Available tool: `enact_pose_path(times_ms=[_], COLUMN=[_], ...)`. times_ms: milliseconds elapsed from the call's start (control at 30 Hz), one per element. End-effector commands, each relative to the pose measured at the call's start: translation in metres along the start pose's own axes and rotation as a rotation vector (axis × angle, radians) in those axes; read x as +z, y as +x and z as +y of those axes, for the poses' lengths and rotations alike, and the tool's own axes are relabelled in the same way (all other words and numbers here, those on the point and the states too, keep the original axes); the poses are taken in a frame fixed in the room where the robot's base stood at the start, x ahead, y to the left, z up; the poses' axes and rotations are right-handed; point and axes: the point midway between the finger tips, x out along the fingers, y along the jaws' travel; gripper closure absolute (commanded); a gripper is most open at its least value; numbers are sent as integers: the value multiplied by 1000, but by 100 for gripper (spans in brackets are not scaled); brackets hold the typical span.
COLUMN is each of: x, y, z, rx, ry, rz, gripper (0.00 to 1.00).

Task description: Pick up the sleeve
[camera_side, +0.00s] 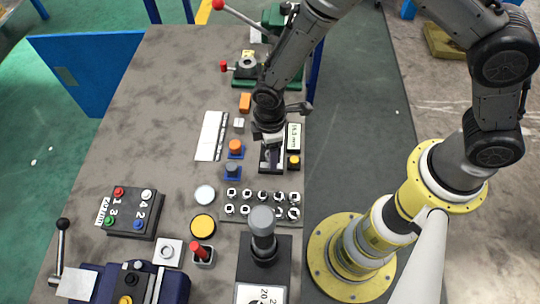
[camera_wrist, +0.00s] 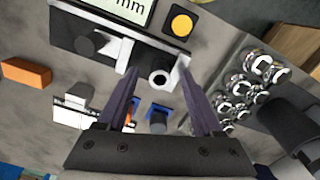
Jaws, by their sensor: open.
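A small light ring with a dark hole, which looks like the sleeve (camera_wrist: 153,79), sits at the measuring device (camera_wrist: 105,50) in the wrist view. My gripper (camera_wrist: 158,70) is open, with its two fingertips to the left and right of the ring in that view. I cannot tell whether they touch it or how far above it they are. In the side view my gripper (camera_side: 270,142) is over the same device, and the sleeve cannot be made out there.
The device has a display (camera_side: 293,137) and a yellow button (camera_side: 294,162). An orange block (camera_side: 245,103) lies on the other side.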

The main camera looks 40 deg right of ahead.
Motion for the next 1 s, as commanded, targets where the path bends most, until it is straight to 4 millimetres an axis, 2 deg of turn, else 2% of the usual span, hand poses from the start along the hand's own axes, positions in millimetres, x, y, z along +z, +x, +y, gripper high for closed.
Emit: enact_pose_path(times_ms=[200,500,600,1000], x=[0,0,0,0], y=[1,0,0,-1], z=[0,0,0,0], rx=[0,0,0,1], ry=[0,0,0,0], rz=[1,1,0,1], gripper=[32,86,100,100])
